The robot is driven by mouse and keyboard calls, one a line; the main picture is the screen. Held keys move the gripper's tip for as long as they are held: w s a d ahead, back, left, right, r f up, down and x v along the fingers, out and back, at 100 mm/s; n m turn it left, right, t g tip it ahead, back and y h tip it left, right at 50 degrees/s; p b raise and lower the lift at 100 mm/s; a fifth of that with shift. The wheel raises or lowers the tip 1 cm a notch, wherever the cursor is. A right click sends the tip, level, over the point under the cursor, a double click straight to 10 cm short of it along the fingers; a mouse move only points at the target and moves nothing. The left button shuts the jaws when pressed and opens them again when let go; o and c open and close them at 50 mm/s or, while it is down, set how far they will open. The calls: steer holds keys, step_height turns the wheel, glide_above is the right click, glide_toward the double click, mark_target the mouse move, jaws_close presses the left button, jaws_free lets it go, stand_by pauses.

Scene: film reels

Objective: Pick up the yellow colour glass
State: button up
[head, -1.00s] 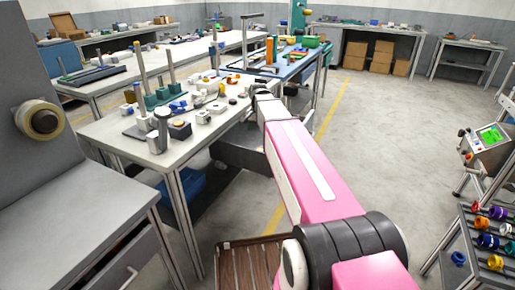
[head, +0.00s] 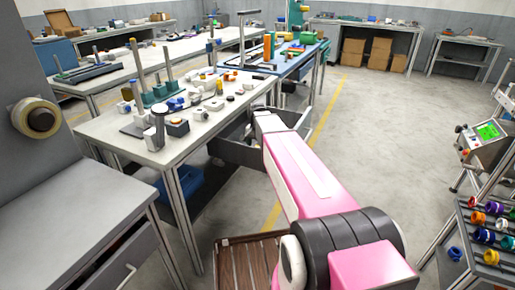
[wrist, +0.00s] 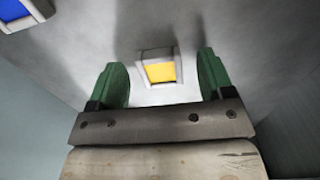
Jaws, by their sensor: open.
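The yellow colour glass (wrist: 160,72) is a small square pane in a pale, raised square frame. In the wrist view it lies on a grey surface near the picture's middle. My gripper (wrist: 162,66) has two green fingers, spread apart, one on each side of the framed glass in the picture. Nothing is held between them. I cannot tell how high the fingertips are above the surface. A blue square in a similar pale frame (wrist: 15,10) shows at the upper left. In the head view my pink arm hides the gripper, and I cannot make out the yellow glass.
A worktable (head: 150,155) with several posts and small parts stands left of my arm. A dark grey open drawer (head: 238,152) sits under its right side. A grey cabinet (head: 70,225) is at the front left. A rack of coloured reels (head: 485,235) stands right.

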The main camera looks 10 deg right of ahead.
steer(key=shift+f, duration=0.1)
steer(key=shift+c, duration=0.3)
steer(key=c, duration=0.9)
steer(key=shift+c, duration=0.2)
